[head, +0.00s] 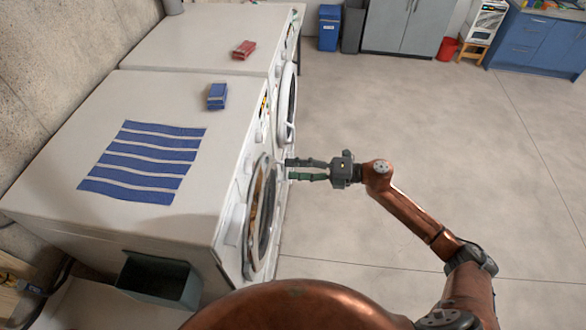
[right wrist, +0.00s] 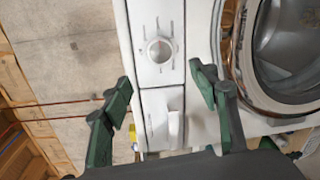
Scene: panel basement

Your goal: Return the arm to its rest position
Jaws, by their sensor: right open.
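My right gripper (head: 290,170) is open and empty beside the front of the nearer white washing machine (head: 229,150). My copper right arm (head: 412,215) reaches in from the lower right. In the right wrist view the green-grey fingers of my right gripper (right wrist: 163,80) are spread, with the control panel between and beyond them. The panel carries a round knob (right wrist: 160,50) and a drawer handle (right wrist: 174,125). The round glass door (right wrist: 295,50) is to the right. I cannot tell whether a fingertip touches the machine. My left gripper is not in view.
A blue-striped cloth (head: 148,163), a blue box (head: 217,96) and a red box (head: 244,49) lie on the machine tops. A dark bin (head: 158,281) stands at the near left. Bare floor (head: 440,130) lies open to the right; cabinets (head: 408,25) stand far back.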

